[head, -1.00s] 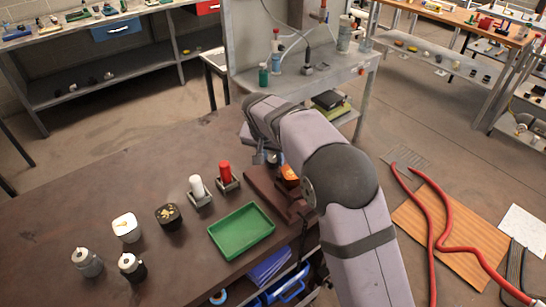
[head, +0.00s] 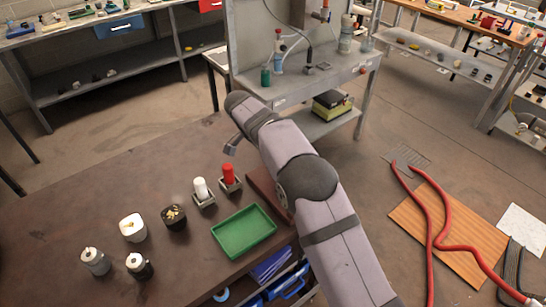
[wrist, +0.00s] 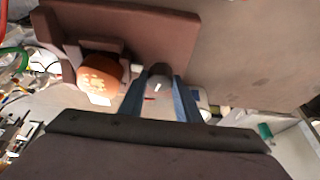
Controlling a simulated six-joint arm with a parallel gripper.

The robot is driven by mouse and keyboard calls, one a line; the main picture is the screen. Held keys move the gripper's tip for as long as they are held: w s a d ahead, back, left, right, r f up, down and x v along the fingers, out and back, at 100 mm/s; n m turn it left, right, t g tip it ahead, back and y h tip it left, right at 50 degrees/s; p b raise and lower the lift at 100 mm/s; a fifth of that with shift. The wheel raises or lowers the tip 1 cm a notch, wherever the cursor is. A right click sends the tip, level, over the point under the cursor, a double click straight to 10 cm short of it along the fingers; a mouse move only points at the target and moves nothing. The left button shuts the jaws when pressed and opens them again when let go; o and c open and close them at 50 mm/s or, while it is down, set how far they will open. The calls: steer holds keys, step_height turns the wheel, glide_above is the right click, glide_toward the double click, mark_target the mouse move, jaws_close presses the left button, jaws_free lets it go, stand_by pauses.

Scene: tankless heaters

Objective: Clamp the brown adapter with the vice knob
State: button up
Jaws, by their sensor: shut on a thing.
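The brown vice (wrist: 158,32) shows at the top left of the wrist view. Its edge also shows beside my arm in the head view (head: 268,191). The orange-brown, rounded adapter (wrist: 98,74) sits against the vice jaws, with pale marks on its face. My gripper (wrist: 160,82) has its two blue fingers closed on a dark grey, rounded vice knob (wrist: 160,70), to the right of the adapter. I cannot tell whether the jaws press on the adapter. In the head view my arm hides the adapter, knob and fingertips.
A green tray (head: 244,231) lies left of my arm. White (head: 202,190) and red (head: 229,176) cylinders stand in square holders behind it. Several small containers stand at the table's front left. The far left of the table is clear.

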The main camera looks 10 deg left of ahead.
stand_by(0.3)
steer(key=o, duration=1.1)
steer(key=shift+c, duration=0.2)
steer(key=shift+r, duration=0.15)
steer(key=b+v, duration=0.1)
steer(key=v, duration=0.6)
steer(key=shift+r, duration=0.1)
